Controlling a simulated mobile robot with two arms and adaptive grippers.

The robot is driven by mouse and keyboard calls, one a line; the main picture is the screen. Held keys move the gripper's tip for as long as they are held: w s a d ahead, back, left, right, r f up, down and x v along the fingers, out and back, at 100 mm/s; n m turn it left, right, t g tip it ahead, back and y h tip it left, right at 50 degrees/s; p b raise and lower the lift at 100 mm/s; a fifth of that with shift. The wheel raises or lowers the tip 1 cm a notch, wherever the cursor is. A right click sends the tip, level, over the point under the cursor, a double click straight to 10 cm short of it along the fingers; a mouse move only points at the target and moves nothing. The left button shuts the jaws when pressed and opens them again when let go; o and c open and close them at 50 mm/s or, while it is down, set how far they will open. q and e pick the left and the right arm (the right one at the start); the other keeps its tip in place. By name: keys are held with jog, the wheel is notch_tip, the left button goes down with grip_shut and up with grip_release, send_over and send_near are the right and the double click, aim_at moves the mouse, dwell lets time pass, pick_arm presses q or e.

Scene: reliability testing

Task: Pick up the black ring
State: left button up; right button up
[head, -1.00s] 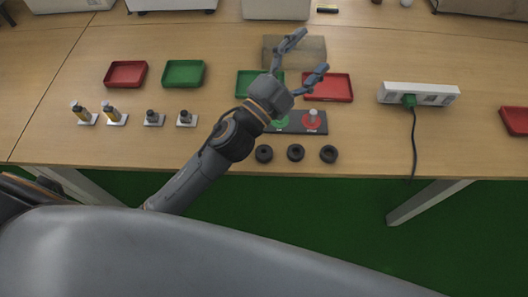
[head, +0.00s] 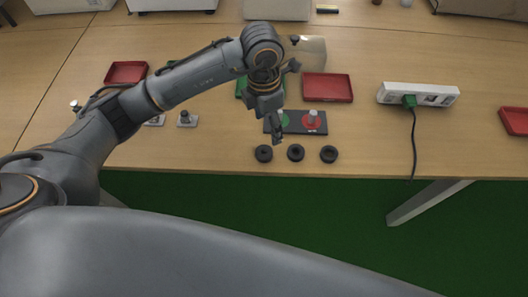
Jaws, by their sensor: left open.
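Three black rings lie flat in a row near the front edge of the table: the left black ring (head: 264,153), the middle black ring (head: 296,152) and the right black ring (head: 329,154). My left gripper (head: 279,137) is open and points down, just behind and above the gap between the left and middle rings. It appears apart from the rings, with nothing held. It partly hides a dark panel (head: 293,126) with a green and a red marked spot. My right gripper is not in view.
A red tray (head: 328,88) sits behind the panel, and a green tray is mostly hidden by my left arm. A white power strip (head: 419,94) with a black cable (head: 414,142) stands to the right. Table between rings and cable is clear.

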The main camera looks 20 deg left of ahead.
pick_arm(q)
jog(key=a, duration=0.2)
jog(key=p, duration=0.1)
send_over(263, 150)
jog(key=shift+y, duration=0.4)
jog(key=f, duration=0.8)
jog(key=shift+s+f, duration=0.1)
jog(key=shift+s, duration=0.25)
notch_tip(263, 150, down, 4)
jog(key=shift+s+d+f+p, duration=0.1)
jog(key=shift+d+p, duration=0.05)
jog(key=shift+p, duration=0.7)
jog(key=shift+f, duration=0.55)
jog(key=c, duration=1.1)
